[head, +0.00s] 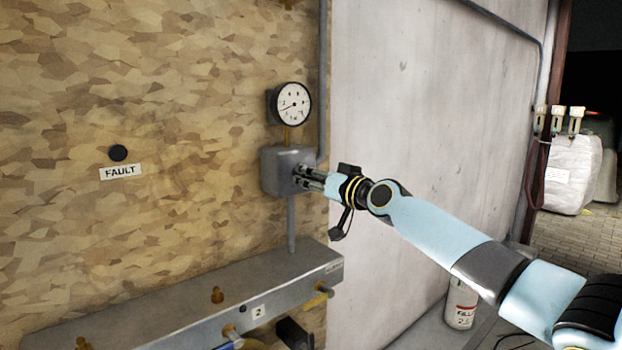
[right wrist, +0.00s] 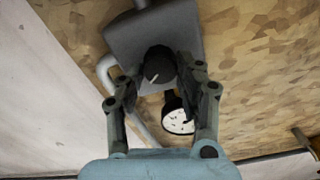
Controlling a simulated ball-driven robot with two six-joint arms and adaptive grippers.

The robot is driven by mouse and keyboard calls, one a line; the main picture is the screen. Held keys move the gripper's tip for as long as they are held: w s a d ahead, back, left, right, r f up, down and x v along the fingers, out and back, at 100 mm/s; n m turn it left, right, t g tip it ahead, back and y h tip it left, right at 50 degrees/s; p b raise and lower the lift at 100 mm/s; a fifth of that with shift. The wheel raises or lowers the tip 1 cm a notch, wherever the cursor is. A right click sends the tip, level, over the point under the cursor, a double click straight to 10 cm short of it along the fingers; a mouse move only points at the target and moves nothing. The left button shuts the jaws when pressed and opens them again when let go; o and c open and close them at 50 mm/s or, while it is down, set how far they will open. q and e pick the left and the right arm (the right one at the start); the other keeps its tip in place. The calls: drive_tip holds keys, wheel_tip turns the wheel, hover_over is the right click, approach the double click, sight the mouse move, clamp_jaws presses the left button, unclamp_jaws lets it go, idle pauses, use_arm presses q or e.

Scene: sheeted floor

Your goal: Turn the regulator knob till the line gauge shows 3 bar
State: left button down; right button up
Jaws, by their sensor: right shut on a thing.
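The grey regulator box (head: 286,165) is on the wall below the round white line gauge (head: 294,103). The gauge's needle points to the lower left, near the 2; I cannot read it exactly. My right gripper (head: 303,174) reaches the box's right side and hides the knob in the head view. In the right wrist view, the dark round knob (right wrist: 159,65) with a pale pointer line sits between the fingers of my right gripper (right wrist: 158,77), which is shut on it. The gauge also shows in that view (right wrist: 178,119). My left gripper is out of view.
A grey metal manifold (head: 170,300) with brass stubs runs along the wall below the regulator. A black button (head: 118,153) sits above a FAULT label (head: 121,172) at left. A white container (head: 461,304) stands at lower right. A pipe runs up beside the gauge.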

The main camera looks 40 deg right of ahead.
drive_tip(key=m, duration=0.7)
drive_tip(key=shift+m+p, duration=0.35)
drive_tip(key=shift+m, duration=0.05)
idle(0.4)
drive_tip(key=o, duration=1.1)
drive_tip(key=shift+d, duration=0.1)
drive_tip(key=shift+o, duration=0.2)
drive_tip(key=shift+s, duration=0.1)
drive_tip(key=s, duration=0.7)
drive_tip(key=shift+s+d, duration=0.15)
drive_tip(key=shift+d, duration=0.15)
